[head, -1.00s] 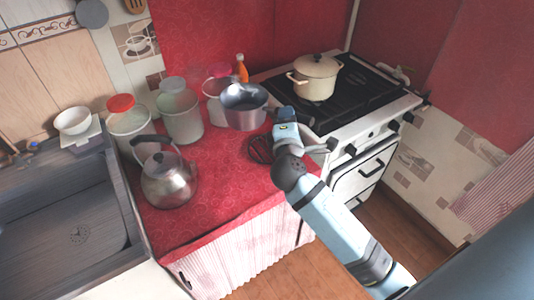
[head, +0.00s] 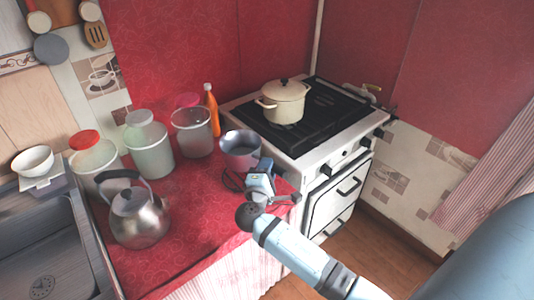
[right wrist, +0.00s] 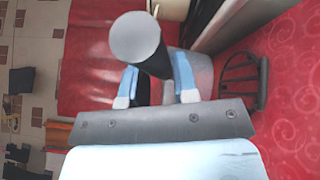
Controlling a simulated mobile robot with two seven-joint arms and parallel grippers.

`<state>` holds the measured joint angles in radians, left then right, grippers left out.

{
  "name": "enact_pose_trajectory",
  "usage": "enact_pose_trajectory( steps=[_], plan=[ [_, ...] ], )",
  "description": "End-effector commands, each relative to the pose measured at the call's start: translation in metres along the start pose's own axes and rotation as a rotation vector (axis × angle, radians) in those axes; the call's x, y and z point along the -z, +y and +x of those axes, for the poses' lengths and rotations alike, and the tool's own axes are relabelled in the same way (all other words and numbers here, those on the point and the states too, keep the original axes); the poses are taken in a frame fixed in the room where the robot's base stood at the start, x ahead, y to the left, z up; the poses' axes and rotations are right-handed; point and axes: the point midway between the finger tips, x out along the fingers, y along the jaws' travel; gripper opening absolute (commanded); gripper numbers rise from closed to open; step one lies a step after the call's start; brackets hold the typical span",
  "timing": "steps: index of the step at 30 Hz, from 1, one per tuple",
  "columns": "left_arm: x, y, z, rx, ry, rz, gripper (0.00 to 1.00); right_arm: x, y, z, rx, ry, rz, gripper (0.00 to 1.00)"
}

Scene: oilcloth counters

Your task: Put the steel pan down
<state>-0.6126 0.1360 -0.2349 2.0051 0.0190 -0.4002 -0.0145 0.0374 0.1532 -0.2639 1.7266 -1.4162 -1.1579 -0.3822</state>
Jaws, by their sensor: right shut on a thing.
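The steel pan (head: 240,152) is a grey, open pan at the counter's right end, beside the stove. Its grey body shows partly behind the fingers in the right wrist view (right wrist: 202,72). My right gripper (head: 262,178) is shut on the pan's dark handle (right wrist: 150,48), whose round end faces the wrist camera between the two blue fingers (right wrist: 155,86). The pan looks roughly level and close over the red counter (head: 190,215); I cannot tell whether its base touches. My left gripper is not in view.
A black wire trivet (right wrist: 245,80) lies on the red cloth beside the pan. Lidded jars (head: 150,147) and an orange bottle (head: 212,112) stand behind and left. A steel kettle (head: 138,217) stands front left. The stove (head: 330,115) holds a cream pot (head: 284,103).

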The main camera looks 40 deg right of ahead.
Motion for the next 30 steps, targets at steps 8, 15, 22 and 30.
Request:
enact_pose_trajectory(
  steps=[8,15,22,30],
  plan=[
    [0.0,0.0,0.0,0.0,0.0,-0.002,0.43,0.007,-0.024,-0.001,-0.005,-0.001,0.006,0.0],
    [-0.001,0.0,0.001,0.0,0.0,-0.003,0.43,0.012,-0.044,-0.002,-0.003,-0.001,0.003,0.0],
    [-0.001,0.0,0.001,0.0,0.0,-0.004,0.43,0.016,-0.061,-0.004,-0.005,0.0,0.006,0.0],
    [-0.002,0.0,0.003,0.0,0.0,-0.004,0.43,0.017,-0.064,-0.004,-0.004,-0.001,0.006,0.0]
  ],
)
